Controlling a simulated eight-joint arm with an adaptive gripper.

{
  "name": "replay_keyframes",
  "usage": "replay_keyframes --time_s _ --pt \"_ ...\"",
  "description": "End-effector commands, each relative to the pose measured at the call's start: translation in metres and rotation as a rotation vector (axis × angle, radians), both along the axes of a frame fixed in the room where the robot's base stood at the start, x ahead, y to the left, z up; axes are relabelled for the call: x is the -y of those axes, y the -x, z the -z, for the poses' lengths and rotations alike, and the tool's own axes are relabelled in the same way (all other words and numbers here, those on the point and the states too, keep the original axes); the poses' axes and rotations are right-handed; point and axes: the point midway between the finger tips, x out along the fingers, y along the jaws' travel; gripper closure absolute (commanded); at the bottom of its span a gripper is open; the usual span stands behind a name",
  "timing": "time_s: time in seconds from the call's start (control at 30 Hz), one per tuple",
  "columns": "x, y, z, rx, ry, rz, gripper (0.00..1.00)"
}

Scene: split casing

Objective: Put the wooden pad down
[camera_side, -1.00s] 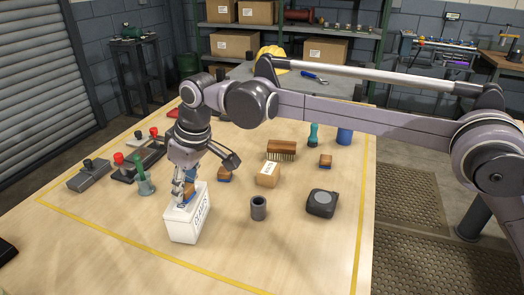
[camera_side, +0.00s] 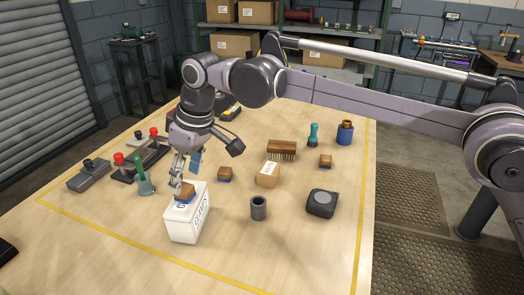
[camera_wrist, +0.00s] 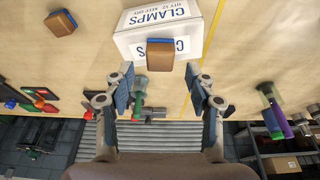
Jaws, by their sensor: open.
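A wooden pad (camera_side: 184,192) with a brown top and a blue base rests on top of the white clamps box (camera_side: 182,229). In the wrist view the pad (camera_wrist: 160,56) lies on the box (camera_wrist: 209,13), just ahead of my fingertips and between their lines. My gripper (camera_side: 182,168) is open and empty, a little above the pad and apart from it. In the wrist view both fingers of my gripper (camera_wrist: 159,86) stand wide apart. Two similar brown and blue blocks stand on the table, one (camera_side: 225,174) right of the box and one (camera_side: 326,161) further right.
A green-handled tool (camera_side: 144,178) and red-knobbed fixtures (camera_side: 122,168) are at left. The table's front is clear.

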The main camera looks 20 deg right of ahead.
Motion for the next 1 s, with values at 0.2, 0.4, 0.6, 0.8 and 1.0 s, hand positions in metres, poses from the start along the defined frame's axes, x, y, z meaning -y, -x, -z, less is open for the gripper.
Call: replay_keyframes --time_s 0.2,0.4,0.6,0.8,1.0 --pt "0.010 0.010 -0.045 0.000 0.000 0.000 0.44" --pt "0.016 0.015 -0.070 0.000 0.000 0.000 0.44" --pt "0.021 0.017 -0.082 0.001 0.000 0.005 0.44" --pt "0.066 0.015 -0.094 0.024 -0.016 0.078 0.44" --pt "0.145 0.025 -0.101 0.069 -0.043 0.211 0.44"
